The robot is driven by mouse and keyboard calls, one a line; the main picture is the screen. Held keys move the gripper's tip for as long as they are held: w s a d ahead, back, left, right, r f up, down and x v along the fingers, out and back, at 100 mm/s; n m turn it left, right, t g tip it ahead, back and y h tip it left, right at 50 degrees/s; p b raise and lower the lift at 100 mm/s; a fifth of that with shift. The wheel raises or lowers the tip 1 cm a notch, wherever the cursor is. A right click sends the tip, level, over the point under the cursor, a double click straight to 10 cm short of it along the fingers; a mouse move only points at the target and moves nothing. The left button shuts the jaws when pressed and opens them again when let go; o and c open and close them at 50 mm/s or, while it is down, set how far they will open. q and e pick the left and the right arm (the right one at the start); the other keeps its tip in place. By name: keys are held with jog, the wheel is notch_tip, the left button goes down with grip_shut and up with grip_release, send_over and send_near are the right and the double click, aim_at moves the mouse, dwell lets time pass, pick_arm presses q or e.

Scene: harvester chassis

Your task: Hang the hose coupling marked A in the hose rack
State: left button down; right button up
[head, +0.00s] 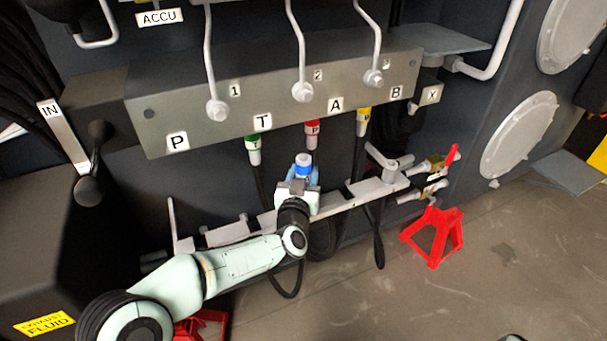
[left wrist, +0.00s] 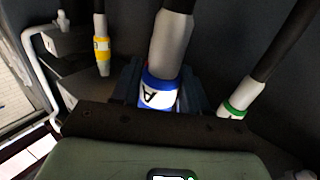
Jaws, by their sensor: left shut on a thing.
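The hose coupling marked A is a white-grey coupling with a blue band (head: 303,170); its blue band with the letter A also shows in the left wrist view (left wrist: 158,94). My left gripper (head: 301,184) is shut around it, below the valve block and in front of the hose rack. The hose rack (head: 335,202) is a long grey notched rail running across the lower middle of the head view. My gripper and arm hide part of it, so I cannot tell whether the coupling touches the rack.
Green (head: 254,152), red (head: 312,130) and yellow (head: 363,122) banded couplings hang under the valve block (head: 270,95). Black hoses loop below the rack. A red stand (head: 434,235) is on the floor at right. Open floor lies in front.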

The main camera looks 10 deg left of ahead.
dwell(0.4)
pick_arm(q)
jog(key=shift+f+b, duration=0.35)
jog(key=shift+f, duration=0.05)
dwell(0.7)
dwell(0.3)
jog(key=shift+f+b, duration=0.8)
jog(key=shift+f, duration=0.5)
jog(key=shift+f+b, duration=0.35)
jog(key=shift+f, duration=0.8)
